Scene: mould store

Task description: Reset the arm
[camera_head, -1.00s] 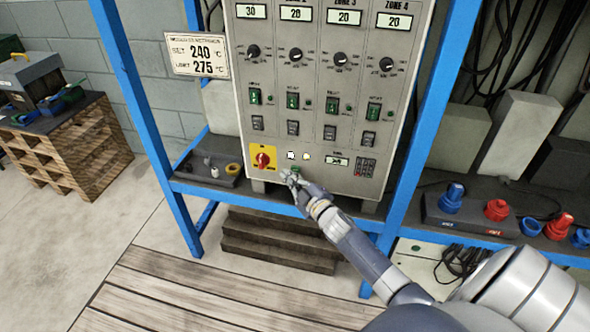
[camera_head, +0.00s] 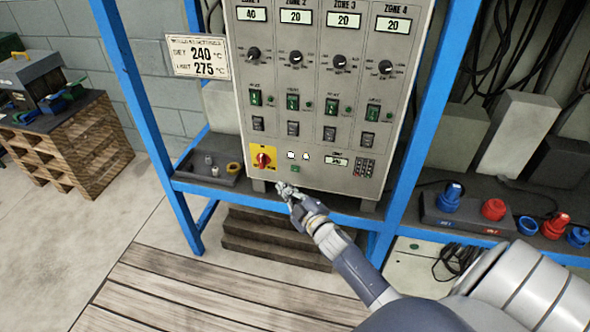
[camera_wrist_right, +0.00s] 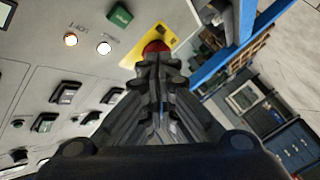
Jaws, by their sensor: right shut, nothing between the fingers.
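My right gripper (camera_head: 284,190) is shut and empty. It is in front of the lower edge of the grey control panel (camera_head: 312,185), below and to the right of the red knob on a yellow plate (camera_head: 263,158). A small green button (camera_head: 295,169) shows just above the gripper, clear of it. In the right wrist view my shut fingers (camera_wrist_right: 152,60) overlap the red knob (camera_wrist_right: 155,47) in the picture; I cannot tell the gap between them. The green button (camera_wrist_right: 119,17) and two lit white lamps (camera_wrist_right: 71,39) show beside them. My left gripper is not in view.
A blue frame (camera_head: 155,130) surrounds the panel. A shelf to the right holds blue and red connectors (camera_head: 494,208). A dark tray (camera_head: 205,170) with small parts sits left of the panel. Brown steps (camera_head: 275,240) stand below, and wooden slats (camera_head: 200,295) cover the floor.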

